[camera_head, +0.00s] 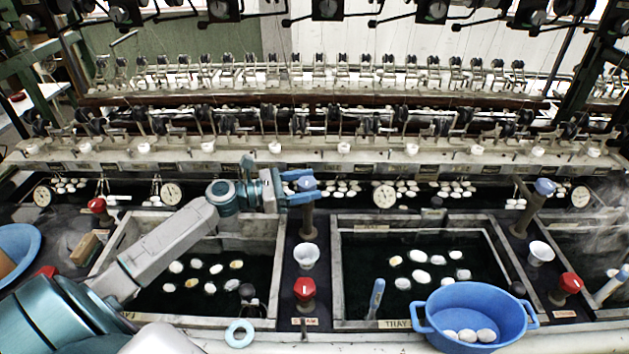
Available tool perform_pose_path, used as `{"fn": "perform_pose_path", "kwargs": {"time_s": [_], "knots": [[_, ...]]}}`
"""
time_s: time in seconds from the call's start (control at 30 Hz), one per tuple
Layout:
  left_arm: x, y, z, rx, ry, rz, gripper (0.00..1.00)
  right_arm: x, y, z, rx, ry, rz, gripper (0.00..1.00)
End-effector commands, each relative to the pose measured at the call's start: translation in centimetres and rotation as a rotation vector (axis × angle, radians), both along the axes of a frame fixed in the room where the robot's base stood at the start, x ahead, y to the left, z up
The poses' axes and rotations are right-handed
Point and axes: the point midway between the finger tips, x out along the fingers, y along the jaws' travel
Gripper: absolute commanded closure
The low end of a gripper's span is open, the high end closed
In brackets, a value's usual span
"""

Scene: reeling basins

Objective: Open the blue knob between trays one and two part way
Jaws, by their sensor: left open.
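The blue knob (307,184) tops a dark brown post (307,222) on the black strip between the left tray (283,250) and the middle tray (337,275). My left arm reaches across the left tray. Its teal gripper (303,187) is open at the knob, with one blue finger behind and one in front of it. The fingers partly hide the knob; I cannot tell whether they touch it. Another blue knob (544,187) stands on a post right of the middle tray. My right gripper is not in view.
White cocoons float in both trays. A red knob (305,289) and a white cup (306,255) stand in front of the post. A blue basin (474,305) with cocoons overlaps the middle tray's front edge. A light-blue ring (239,333) lies on the front ledge. Reeling machinery fills the back.

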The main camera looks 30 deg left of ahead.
Motion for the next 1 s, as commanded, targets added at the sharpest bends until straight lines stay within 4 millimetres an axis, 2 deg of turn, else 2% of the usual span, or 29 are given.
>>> {"fn": "perform_pose_path", "kwargs": {"time_s": [0.23, 0.6, 0.67, 0.83, 0.87, 1.0], "knots": [[1.4, -1.3, 0.1, -0.002, -0.001, 0.000, 0.38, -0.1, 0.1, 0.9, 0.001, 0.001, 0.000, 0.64], [1.7, -1.6, -0.1, 0.001, 0.001, 0.000, 0.38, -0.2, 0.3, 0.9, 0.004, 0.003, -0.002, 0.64], [1.7, -1.6, -0.1, 0.001, 0.001, 0.000, 0.46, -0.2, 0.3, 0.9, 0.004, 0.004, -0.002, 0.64], [1.7, -1.6, 0.0, 0.001, 0.001, 0.000, 0.79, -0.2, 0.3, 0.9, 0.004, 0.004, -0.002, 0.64], [1.7, -1.6, 0.0, 0.001, 0.001, 0.000, 0.82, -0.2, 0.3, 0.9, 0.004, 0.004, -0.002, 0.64], [1.7, -1.6, 0.0, 0.000, 0.001, 0.004, 0.82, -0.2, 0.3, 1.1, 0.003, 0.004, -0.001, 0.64]]}}
